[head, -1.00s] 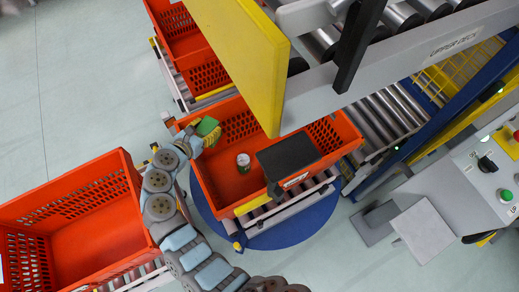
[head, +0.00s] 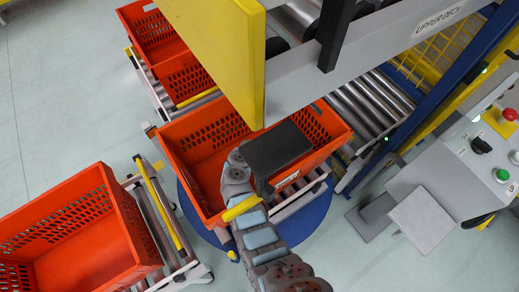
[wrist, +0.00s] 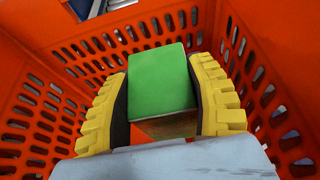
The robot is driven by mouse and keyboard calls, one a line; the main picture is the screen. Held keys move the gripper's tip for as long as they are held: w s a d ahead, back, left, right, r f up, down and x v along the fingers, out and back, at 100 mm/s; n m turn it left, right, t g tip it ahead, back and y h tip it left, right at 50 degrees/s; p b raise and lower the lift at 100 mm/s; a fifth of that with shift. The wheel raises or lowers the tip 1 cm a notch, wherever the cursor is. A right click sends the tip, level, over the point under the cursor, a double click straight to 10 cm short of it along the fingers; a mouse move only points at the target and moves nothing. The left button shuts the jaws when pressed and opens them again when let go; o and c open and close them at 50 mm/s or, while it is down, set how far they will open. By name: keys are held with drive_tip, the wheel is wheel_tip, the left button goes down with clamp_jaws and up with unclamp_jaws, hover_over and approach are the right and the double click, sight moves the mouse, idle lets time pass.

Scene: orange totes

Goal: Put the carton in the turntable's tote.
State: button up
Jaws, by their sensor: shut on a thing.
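The carton (wrist: 162,80) is a box with a green face and a brownish side. In the wrist view it sits between the yellow ribbed fingers of my gripper (wrist: 160,66), which is shut on it. Slotted orange walls surround it there. In the head view my arm reaches over the turntable's orange tote (head: 203,172), which stands above the blue turntable disc (head: 312,214). My gripper and the carton are hidden in the head view, behind my arm and a dark panel. Whether the carton touches the tote floor cannot be told.
A dark panel (head: 277,150) and a yellow panel (head: 210,50) overhang the tote. Another orange tote (head: 85,235) stands at lower left on a roller conveyor. More totes (head: 185,80) stand at upper left. A control box (head: 480,150) is at the right.

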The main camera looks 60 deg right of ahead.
drive_tip(key=w+d+f+b, duration=0.8)
drive_tip(key=w+f+b, duration=0.1)
drive_tip(key=b, duration=1)
drive_tip(key=shift+w+d+f, duration=0.15)
drive_tip(key=shift+w+d, duration=0.05)
drive_tip(key=shift+w, duration=0.35)
drive_tip(key=f+b, duration=0.1)
drive_tip(key=b, duration=0.1)
drive_tip(key=f+b, duration=0.1)
drive_tip(key=b, duration=0.1)
drive_tip(key=f+b, duration=0.1)
drive_tip(key=shift+w+d+f+b, duration=0.25)
drive_tip(key=shift+b, duration=0.15)
drive_tip(key=shift+f, duration=0.1)
